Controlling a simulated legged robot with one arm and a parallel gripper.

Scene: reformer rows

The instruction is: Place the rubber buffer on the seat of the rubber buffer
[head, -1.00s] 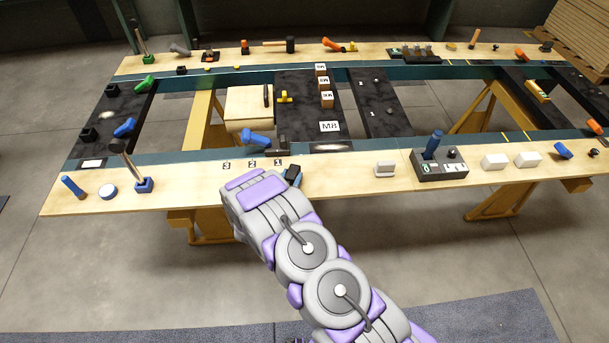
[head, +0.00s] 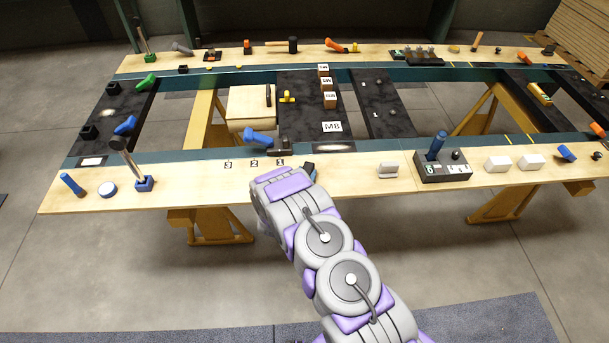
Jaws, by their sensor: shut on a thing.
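My gripper (head: 307,172) is at the front plank, just right of the number marks. My own arm covers most of it; only a dark end shows past the last purple and grey link. It is shut on a small dark piece, taken as the rubber buffer, whose shape is mostly hidden. I cannot tell for certain which spot is the buffer's seat. Small tags 3, 2 and 1 (head: 254,162) lie on the plank left of my gripper. A black board (head: 388,100) with small pale marks lies behind and to the right.
A blue-handled tool (head: 258,138) lies behind the tags. The plank between my gripper and the white block is clear.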

